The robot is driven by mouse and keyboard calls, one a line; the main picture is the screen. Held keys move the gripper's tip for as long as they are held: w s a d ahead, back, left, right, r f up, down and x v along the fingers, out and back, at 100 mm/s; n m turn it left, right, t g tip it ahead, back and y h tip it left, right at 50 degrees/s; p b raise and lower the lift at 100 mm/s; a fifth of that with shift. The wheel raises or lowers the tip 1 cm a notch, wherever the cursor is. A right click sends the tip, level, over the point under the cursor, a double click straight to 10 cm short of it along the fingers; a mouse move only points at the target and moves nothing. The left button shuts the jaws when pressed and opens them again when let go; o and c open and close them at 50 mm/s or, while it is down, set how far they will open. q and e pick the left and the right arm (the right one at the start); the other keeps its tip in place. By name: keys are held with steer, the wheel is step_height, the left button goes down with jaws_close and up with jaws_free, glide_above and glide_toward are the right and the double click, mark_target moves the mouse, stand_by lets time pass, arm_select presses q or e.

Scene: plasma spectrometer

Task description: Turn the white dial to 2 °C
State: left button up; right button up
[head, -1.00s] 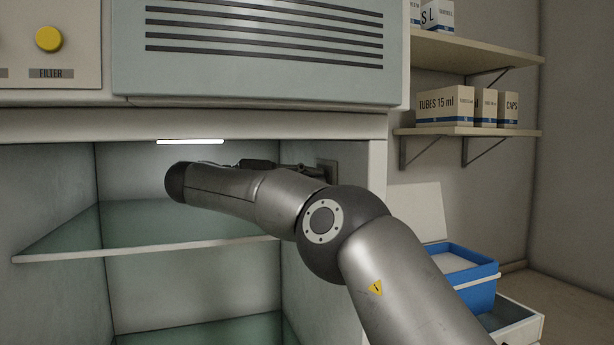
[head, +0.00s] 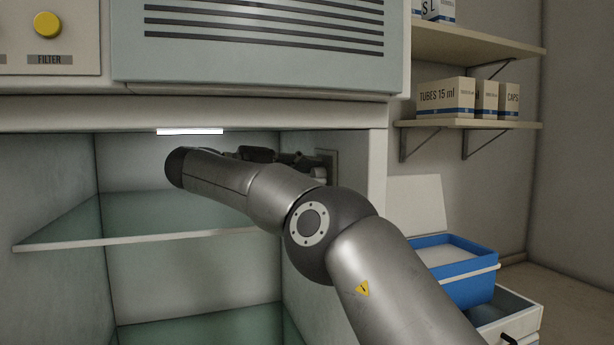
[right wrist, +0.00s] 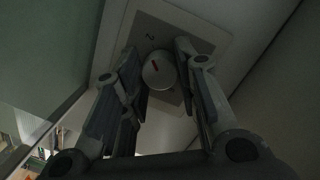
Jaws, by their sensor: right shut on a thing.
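The white dial (right wrist: 158,74) is round with a short red mark, which slants up and left. It sits on a grey plate (right wrist: 205,44) in a pale frame on the cabinet's inner right wall. A figure that looks like 2 shows above the dial, close to the line of the mark. My right gripper (right wrist: 157,52) is shut on the dial, a finger on each side. In the head view the dial (head: 319,173) shows only as a small pale shape beside the plate (head: 331,160), and my arm hides most of the gripper (head: 308,164). My left gripper is out of view.
A glass shelf (head: 120,240) crosses the cabinet just below my right forearm. The cabinet's right edge (head: 377,165) stands close to my arm. At right are a blue box (head: 465,290) with its lid open, an open drawer (head: 520,322) and wall shelves with cartons (head: 446,97).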

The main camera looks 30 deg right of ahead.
steer(key=o, duration=1)
